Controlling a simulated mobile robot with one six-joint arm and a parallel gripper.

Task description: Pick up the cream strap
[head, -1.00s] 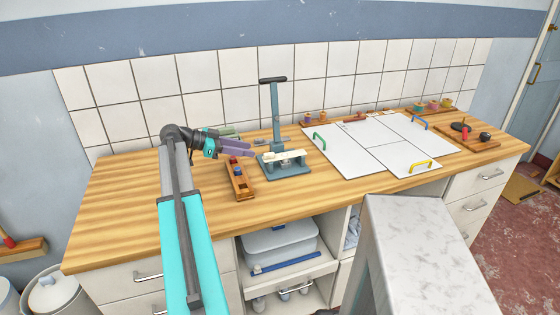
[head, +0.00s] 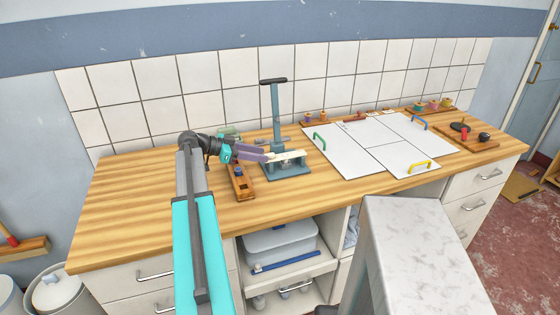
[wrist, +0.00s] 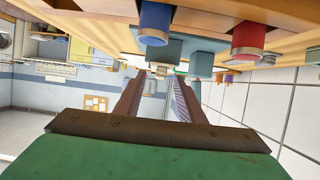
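The cream strap (head: 287,156) lies across the blue-grey press stand (head: 287,171) on the worktop, below its upright column and dark handle. My gripper (head: 267,155) reaches in from the left, with its purple fingertips at the strap's left end in the head view. Whether they touch it I cannot tell. In the wrist view my gripper (wrist: 160,74) has its two fingers apart with a gap between them. The strap is too small to make out clearly there.
A wooden tray (head: 241,190) with a blue-topped piece stands just below my gripper. Blue (wrist: 154,22) and red (wrist: 248,40) pieces show close by in the wrist view. White boards (head: 350,160) with coloured handles lie to the right. The worktop's left part is clear.

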